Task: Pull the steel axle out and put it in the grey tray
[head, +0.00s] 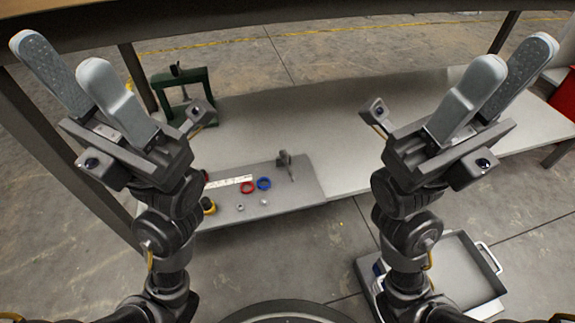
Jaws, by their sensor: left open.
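My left gripper (57,54) is raised at the upper left, its two pale fingers apart and empty. My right gripper (515,55) is raised at the upper right, its fingers also apart with nothing between them. Both are well away from the objects on the table. A grey tray with a raised rim and light handle (484,260) sits low at the right, partly hidden by my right arm. A dark green frame (183,97) stands at the table's back left. A small grey upright bracket (286,166) stands on a grey board. I cannot make out the steel axle for certain.
The grey board (300,190) at the table's front bears a red ring (247,187), a blue ring (264,183), a white strip (229,181) and small nuts. The pale table (310,120) is clear behind it. A red object (564,98) stands at the far right.

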